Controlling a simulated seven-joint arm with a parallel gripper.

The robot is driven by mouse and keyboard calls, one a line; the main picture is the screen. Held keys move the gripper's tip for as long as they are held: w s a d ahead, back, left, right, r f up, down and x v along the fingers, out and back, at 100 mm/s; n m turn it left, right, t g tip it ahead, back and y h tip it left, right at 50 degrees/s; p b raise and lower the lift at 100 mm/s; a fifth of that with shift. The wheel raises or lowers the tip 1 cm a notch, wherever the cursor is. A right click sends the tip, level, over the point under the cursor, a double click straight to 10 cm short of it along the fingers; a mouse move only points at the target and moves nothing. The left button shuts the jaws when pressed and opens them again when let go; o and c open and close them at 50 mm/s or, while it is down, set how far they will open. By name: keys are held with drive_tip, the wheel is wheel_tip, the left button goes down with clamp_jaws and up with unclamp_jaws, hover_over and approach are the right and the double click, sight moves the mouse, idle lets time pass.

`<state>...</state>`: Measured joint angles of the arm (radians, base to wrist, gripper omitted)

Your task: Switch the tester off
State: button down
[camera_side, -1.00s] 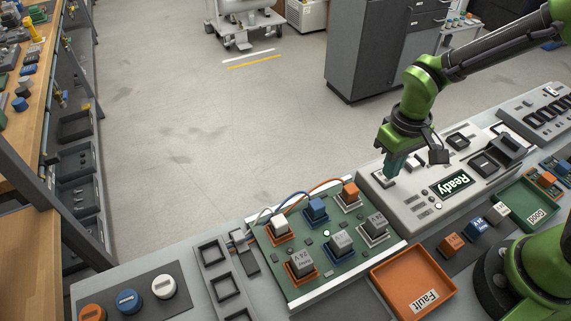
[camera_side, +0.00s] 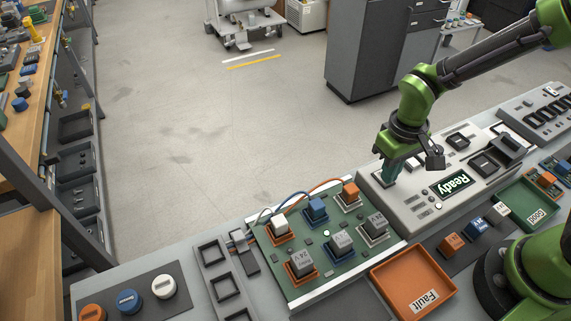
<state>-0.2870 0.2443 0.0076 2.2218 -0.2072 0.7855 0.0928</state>
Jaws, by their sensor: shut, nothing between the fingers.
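The tester (camera_side: 408,213) is a light grey panel box on the bench at the right of centre. Its green display (camera_side: 451,185) reads "Ready", and a small light shows white beside it. My gripper (camera_side: 388,181) is shut and empty, pointing down over the tester's left end. Its fingertips are at or just above a control there, which they largely hide. I cannot tell whether they touch it.
Left of the tester lies a green circuit board (camera_side: 325,261) with several socketed blocks and wires. An orange "Fault" tray (camera_side: 380,278) and a green "Good" tray (camera_side: 513,205) stand in front. Open floor lies behind the bench.

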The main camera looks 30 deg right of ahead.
drive_tip(key=shift+f, duration=0.15)
drive_tip(key=shift+r, duration=3.55)
drive_tip(key=shift+s+f, duration=0.2)
drive_tip(key=shift+s, duration=0.05)
drive_tip(key=s+d+r+m+t+y, duration=0.1)
drive_tip(key=s+d+r+m+t, duration=0.1)
drive_tip(key=r, duration=0.4)
drive_tip(key=s+d+r+m+t+y, duration=0.1)
drive_tip(key=s+d+r+m+t, duration=0.1)
drive_tip(key=s+d+r+t, duration=0.2)
wheel_tip(320, 180, up, 2)
drive_tip(key=shift+s+r+t, duration=0.15)
drive_tip(key=shift+r+t, duration=0.1)
drive_tip(key=shift+t, duration=0.35)
drive_tip(key=c, duration=1.8)
unclamp_jaws()
